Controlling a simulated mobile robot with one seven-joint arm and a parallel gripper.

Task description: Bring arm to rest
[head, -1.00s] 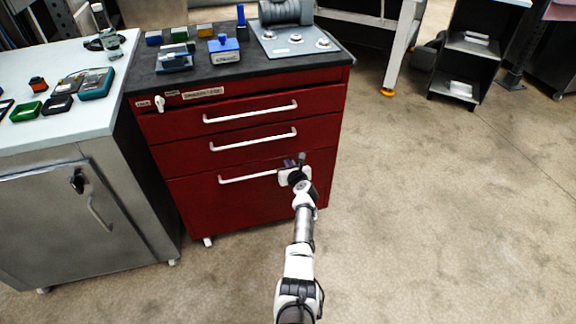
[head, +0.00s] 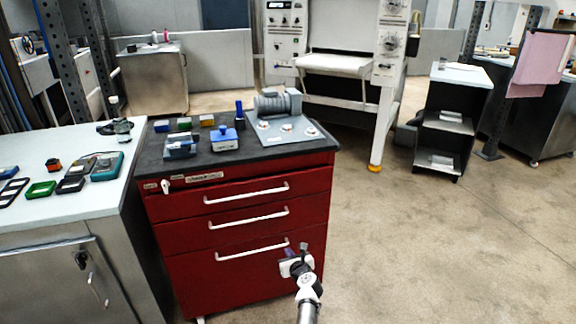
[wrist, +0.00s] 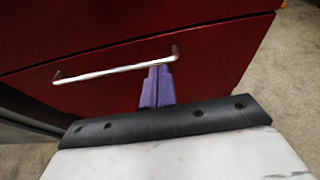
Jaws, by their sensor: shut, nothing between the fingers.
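My gripper (head: 303,247) is in front of the right side of the red drawer cabinet (head: 185,280), near the right end of the lowest drawer's handle (head: 252,250). In the wrist view its two purple fingers (wrist: 157,86) are pressed together with nothing between them. There the white handle (wrist: 110,71) lies just beyond the fingertips; I cannot tell whether they touch it. All the drawers look shut. My arm reaches up from the bottom of the head view.
A grey motor (head: 278,103) and a blue device (head: 224,138) stand on the cabinet's dark top. A pale workbench (head: 75,205) stands to the left. The sheeter machine (head: 335,62) is behind. Open concrete floor (head: 430,240) lies to the right.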

